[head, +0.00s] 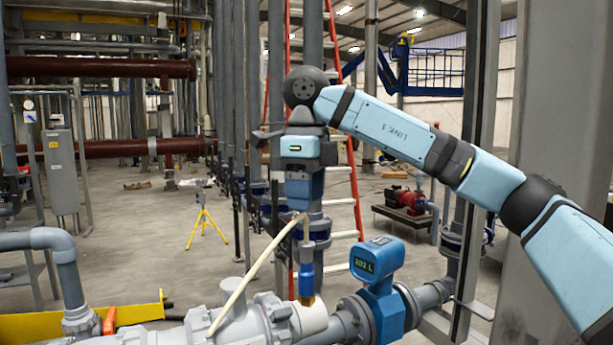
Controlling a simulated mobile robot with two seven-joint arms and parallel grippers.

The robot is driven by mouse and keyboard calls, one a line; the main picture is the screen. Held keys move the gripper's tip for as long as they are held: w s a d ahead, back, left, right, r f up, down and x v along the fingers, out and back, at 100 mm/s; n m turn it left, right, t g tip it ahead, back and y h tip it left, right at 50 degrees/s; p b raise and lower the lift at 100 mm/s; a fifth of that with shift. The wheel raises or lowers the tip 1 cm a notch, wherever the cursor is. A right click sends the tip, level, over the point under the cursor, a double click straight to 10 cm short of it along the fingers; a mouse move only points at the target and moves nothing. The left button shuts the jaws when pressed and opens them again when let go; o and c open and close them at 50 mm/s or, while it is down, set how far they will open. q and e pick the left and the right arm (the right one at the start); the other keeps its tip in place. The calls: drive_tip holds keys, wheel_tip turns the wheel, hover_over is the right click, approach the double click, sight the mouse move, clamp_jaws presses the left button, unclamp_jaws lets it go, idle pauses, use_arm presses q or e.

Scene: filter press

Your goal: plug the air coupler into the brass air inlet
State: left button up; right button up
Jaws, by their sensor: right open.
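The air coupler (305,279) is a blue sleeve with a grey upper part, standing upright near the middle bottom of the head view. Its lower end meets the brass air inlet (306,299), of which a small gold part shows just below the blue sleeve. I cannot tell how deep the coupler sits. A cream hose (254,272) rises from the lower left to near the coupler's top. My right gripper (302,222) points down directly above the coupler, open; its fingertips are small and partly hidden by the hose end. My left gripper is not in view.
White-grey pipework (240,322) runs along the bottom under the coupler. A blue flow meter (378,268) with a display stands close to its right. A yellow beam (70,325) is at lower left. Vertical pipes and a red ladder (340,200) stand behind the gripper.

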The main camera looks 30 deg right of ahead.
drive_tip(key=shift+r, duration=1.4)
